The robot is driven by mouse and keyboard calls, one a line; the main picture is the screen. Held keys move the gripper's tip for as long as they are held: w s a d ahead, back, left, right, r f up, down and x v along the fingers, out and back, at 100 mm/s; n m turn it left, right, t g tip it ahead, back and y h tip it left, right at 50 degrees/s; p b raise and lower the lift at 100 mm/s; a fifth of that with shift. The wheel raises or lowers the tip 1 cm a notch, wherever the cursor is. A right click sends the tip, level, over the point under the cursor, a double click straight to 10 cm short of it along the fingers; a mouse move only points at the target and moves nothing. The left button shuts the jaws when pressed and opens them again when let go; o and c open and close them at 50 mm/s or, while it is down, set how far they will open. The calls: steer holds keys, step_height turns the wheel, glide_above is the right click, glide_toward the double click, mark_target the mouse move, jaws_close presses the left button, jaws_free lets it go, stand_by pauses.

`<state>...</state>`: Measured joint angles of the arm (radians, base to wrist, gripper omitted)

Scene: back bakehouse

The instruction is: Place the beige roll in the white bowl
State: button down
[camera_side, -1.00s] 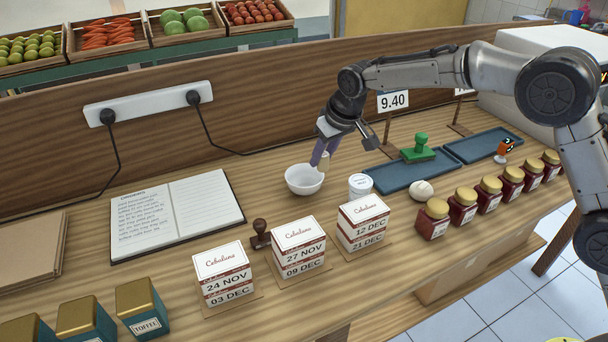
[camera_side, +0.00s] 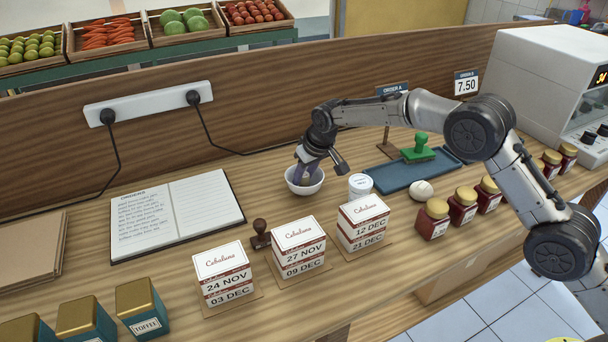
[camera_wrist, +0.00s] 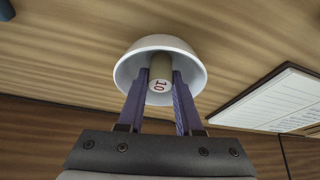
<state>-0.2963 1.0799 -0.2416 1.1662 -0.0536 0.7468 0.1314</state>
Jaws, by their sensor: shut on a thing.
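The white bowl (camera_side: 291,186) stands on the wooden counter, right of the open notebook. My gripper (camera_side: 307,177) points down into the bowl, its purple fingers inside the rim. In the wrist view, my gripper (camera_wrist: 161,92) is shut on the beige roll (camera_wrist: 161,72), a small cylinder with a red "10" on its end. The roll is inside the outline of the white bowl (camera_wrist: 135,62). Whether the roll touches the bowl's bottom cannot be told. In the side view the roll is mostly hidden by the fingers and bowl.
A white round tin (camera_side: 360,187) stands close right of the bowl. Date blocks (camera_side: 298,248) and a brown stamp (camera_side: 261,234) are in front. A blue tray (camera_side: 400,175) with a green stamp (camera_side: 418,148) and red jars (camera_side: 462,205) are to the right.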

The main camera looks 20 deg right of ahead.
steer(key=c, duration=0.9)
jaws_free()
steer(key=shift+f, duration=0.1)
steer(key=shift+o, duration=0.2)
steer(key=shift+r, duration=0.3)
steer(key=v, duration=1.1)
steer(key=shift+s+r, duration=0.25)
steer(key=shift+r, duration=0.05)
steer(key=shift+d, duration=0.15)
